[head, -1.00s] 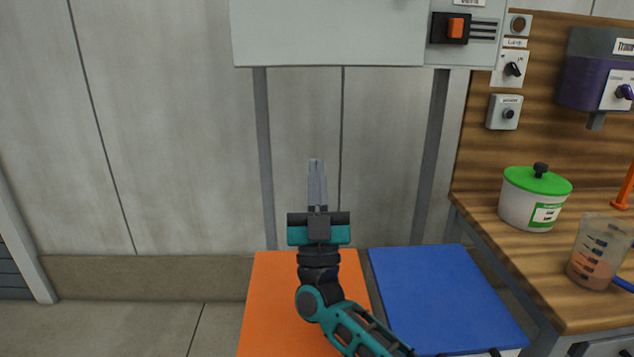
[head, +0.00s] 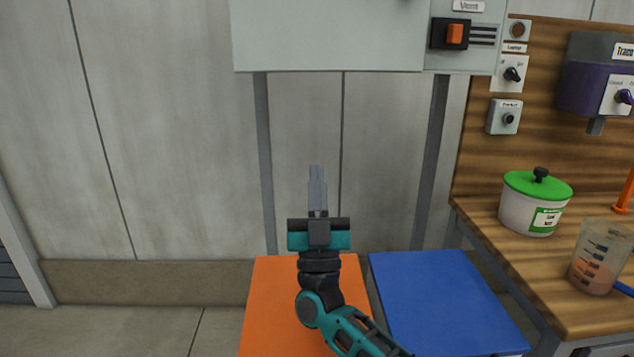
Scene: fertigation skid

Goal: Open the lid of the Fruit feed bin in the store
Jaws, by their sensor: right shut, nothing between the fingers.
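Two flat lids show at the bottom of the head view, an orange one (head: 268,300) and a blue one (head: 445,300), side by side. Both look closed. No label on either is in view, so I cannot tell which is the Fruit feed bin. My right gripper (head: 318,180) is shut and empty, fingers pointing up in the picture. It appears beyond the far edge of the orange lid, in front of the wall. My right forearm covers part of the orange lid. My left gripper is out of view.
A grey cabinet (head: 330,35) on posts with an orange switch (head: 454,34) stands above and behind the lids. On the right, a wooden bench (head: 490,235) bears a green-lidded pot (head: 535,205) and a measuring jug (head: 598,258). The floor at left is clear.

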